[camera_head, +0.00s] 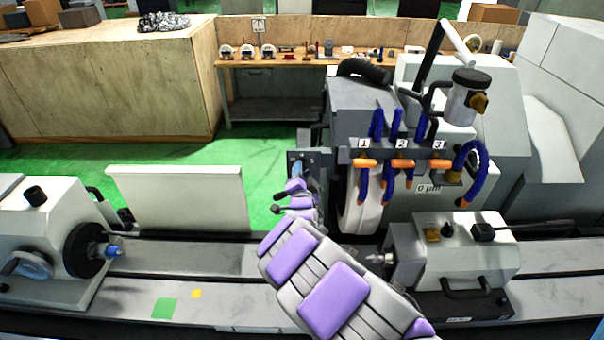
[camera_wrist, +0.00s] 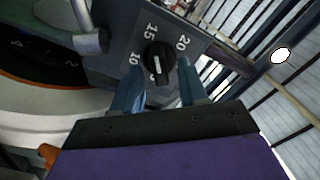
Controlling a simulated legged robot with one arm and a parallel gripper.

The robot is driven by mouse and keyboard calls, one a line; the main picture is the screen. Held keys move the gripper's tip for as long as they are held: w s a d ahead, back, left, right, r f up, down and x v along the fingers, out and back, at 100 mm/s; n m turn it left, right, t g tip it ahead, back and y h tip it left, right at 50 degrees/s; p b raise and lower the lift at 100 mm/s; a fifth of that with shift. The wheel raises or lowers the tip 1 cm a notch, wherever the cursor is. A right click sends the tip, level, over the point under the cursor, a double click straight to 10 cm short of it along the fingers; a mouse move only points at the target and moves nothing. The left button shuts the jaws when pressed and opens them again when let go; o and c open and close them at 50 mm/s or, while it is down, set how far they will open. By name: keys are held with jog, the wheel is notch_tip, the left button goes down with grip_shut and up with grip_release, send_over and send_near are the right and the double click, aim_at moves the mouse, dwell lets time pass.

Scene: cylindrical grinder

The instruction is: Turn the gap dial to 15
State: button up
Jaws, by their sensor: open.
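The gap dial (camera_wrist: 158,58) is a black knob with a white pointer mark on a dark grey panel (camera_wrist: 118,42). White numbers 10, 15 and 20 stand around it in the wrist view, and another number below is partly hidden. I cannot tell exactly which number the mark points to. My gripper (camera_wrist: 156,80) is open, its blue fingers on the left and right of the knob; contact cannot be told. In the head view my gripper (camera_head: 297,172) is at the small panel (camera_head: 318,158) left of the grinding wheel, and the dial itself is hidden or too small.
The white grinding wheel (camera_head: 360,205) and hoses with orange valves (camera_head: 404,163) are just right of the panel. The tailstock (camera_head: 468,250) stands on the bed at right, the workhead (camera_head: 50,235) at left. A white guard plate (camera_head: 190,200) stands behind the bed.

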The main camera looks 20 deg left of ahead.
jog(key=shift+f, duration=0.1)
grip_shut()
dwell(0.3)
jog(key=shift+f+n+b, duration=0.1)
jog(key=shift+n+b, duration=0.6)
jog(key=shift+b, duration=0.35)
grip_release()
jog(key=shift+s, duration=0.1)
